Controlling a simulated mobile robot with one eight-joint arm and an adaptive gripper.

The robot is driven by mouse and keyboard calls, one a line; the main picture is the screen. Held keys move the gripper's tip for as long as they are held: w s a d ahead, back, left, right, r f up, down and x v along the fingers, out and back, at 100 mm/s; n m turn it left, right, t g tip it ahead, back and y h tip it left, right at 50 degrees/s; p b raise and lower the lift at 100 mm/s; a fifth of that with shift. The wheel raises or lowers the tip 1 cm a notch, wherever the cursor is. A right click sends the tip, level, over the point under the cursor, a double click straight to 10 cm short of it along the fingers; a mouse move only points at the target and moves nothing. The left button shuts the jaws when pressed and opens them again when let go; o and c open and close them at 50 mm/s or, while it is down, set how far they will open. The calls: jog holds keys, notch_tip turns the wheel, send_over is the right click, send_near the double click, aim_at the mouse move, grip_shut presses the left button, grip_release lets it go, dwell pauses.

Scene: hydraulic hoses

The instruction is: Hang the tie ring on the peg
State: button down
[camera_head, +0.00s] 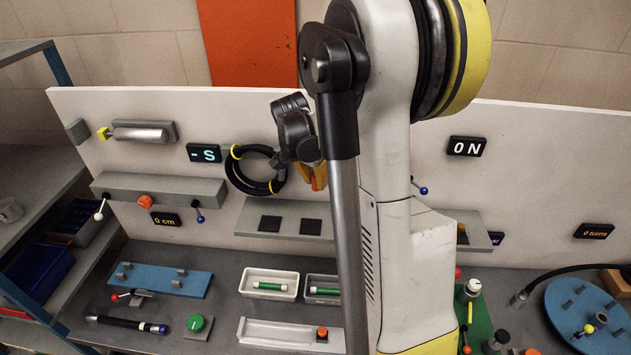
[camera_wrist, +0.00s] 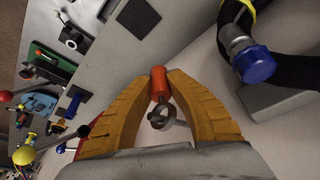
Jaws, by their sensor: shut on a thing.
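My gripper (camera_wrist: 162,74) is shut on a short orange-red cylinder (camera_wrist: 160,88) at its fingertips. A small grey ring (camera_wrist: 164,117) shows joined to this cylinder, between the curved orange fingers; it looks like the tie ring. In the head view my gripper (camera_head: 316,178) is in front of the white board, just right of a black hose loop (camera_head: 236,178) with yellow bands, and partly hidden by my arm. The hose, with a blue end cap (camera_wrist: 254,64), is right of the fingers in the wrist view. I cannot make out which part is the peg.
A grey shelf with two dark squares (camera_head: 270,223) is on the board below my gripper. A grey bar (camera_head: 160,188) with ball-ended levers is left. White trays (camera_head: 270,284) and a blue plate (camera_head: 160,279) lie on the bench. A blue disc (camera_head: 590,310) is right.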

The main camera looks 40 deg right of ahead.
dwell(0.3)
jog(key=c, duration=1.3)
grip_release()
jog(key=shift+c, duration=0.2)
jog(key=v, duration=1.2)
jog(key=s+a+f+n+t+y+b, duration=0.1)
jog(key=s+a+f+n+b, duration=0.3)
jog(key=a+f+b, duration=0.5)
jog(key=s+a+f+n+t+y+b, duration=0.1)
jog(key=s+a+f+n+t+b, duration=0.2)
jog(key=a+f+n+b, duration=0.4)
jog(key=s+a+f+n+t+y+b, duration=0.1)
jog(key=s+a+f+n+b, duration=0.4)
jog(key=a+f+b, duration=0.5)
notch_tip(320, 180, down, 5)
jog(key=t+b, duration=0.1)
jog(key=b, duration=0.2)
jog(key=shift+s+a+r+n+t+y, duration=0.2)
jog(key=shift+s+a+n+t+y, duration=0.15)
jog(key=shift+a+n+t+y, duration=0.05)
